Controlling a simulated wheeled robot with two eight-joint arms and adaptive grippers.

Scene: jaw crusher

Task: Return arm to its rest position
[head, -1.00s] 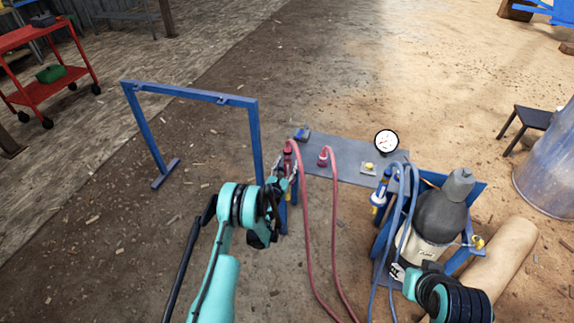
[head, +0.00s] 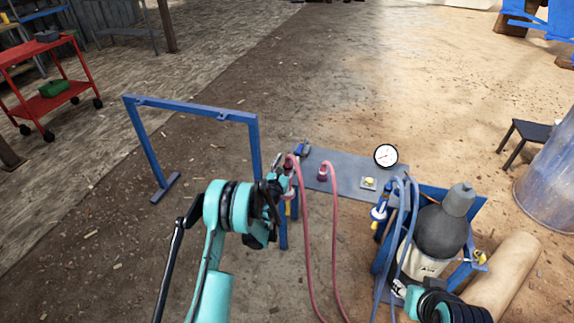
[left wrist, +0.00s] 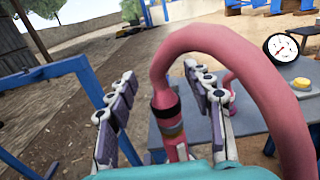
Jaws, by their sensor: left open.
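My left gripper (head: 280,176) is open at the left end of the grey table, close to a red hose end. In the left wrist view its two fingers (left wrist: 165,112) stand apart, with the red hose connector (left wrist: 166,105) showing between and beyond them. I cannot tell whether a finger touches it. The red hose (head: 305,230) arches up from the connector and hangs down in front of the table. My right arm shows at the lower right; its gripper is not clearly seen, only dark and teal parts near the grey cylinder (head: 441,232).
The grey table (head: 340,170) carries a gauge (head: 386,156), a yellow button (head: 369,183) and a second red connector (head: 323,171). Blue hoses (head: 408,225) hang near the cylinder. Open floor lies beyond.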

